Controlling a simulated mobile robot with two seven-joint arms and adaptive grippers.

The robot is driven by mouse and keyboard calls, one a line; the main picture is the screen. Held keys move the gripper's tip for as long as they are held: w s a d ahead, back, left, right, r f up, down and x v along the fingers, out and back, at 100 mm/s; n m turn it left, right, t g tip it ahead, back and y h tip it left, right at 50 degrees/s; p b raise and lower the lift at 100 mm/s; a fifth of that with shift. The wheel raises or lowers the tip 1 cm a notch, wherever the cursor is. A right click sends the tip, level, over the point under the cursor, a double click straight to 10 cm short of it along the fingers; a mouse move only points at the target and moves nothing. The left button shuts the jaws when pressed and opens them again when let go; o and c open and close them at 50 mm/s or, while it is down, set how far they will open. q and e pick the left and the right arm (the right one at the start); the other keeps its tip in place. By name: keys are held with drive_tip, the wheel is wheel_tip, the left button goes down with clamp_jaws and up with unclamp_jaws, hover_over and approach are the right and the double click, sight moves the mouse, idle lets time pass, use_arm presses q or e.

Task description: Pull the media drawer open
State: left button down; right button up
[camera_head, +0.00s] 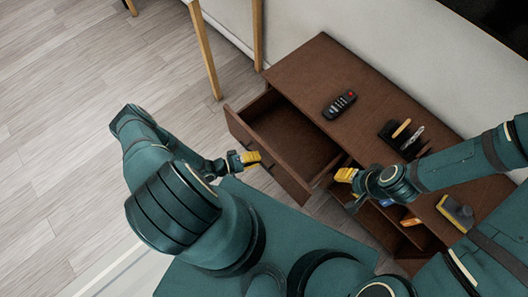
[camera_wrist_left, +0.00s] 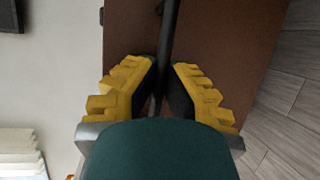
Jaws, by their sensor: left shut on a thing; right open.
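The media drawer (camera_head: 290,133) is part of a low brown wooden cabinet (camera_head: 310,65) and stands pulled out, with its empty inside showing. My left gripper (camera_head: 252,158) is at the drawer's front panel. In the left wrist view its yellow fingers (camera_wrist_left: 160,90) are on either side of a dark bar handle (camera_wrist_left: 168,40), shut on it. My right gripper (camera_head: 345,188) is open and empty, near the drawer's right front corner and in front of the open shelves.
A black remote (camera_head: 339,104) lies on the cabinet top. A dark organizer (camera_head: 402,137) with small items and a yellow-and-grey object (camera_head: 455,212) are further right. An orange item (camera_head: 410,221) sits in the shelves. Wooden legs (camera_head: 205,50) stand behind; floor at left is clear.

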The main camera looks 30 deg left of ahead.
use_arm(q)
drive_tip(key=shift+s+a, duration=0.2)
drive_tip(key=shift+s, duration=0.6)
drive_tip(key=c, duration=1)
unclamp_jaws()
drive_tip(key=shift+a, duration=0.1)
drive_tip(key=v, duration=1.2)
drive_tip(key=shift+r, duration=0.15)
drive_tip(key=shift+w, duration=0.1)
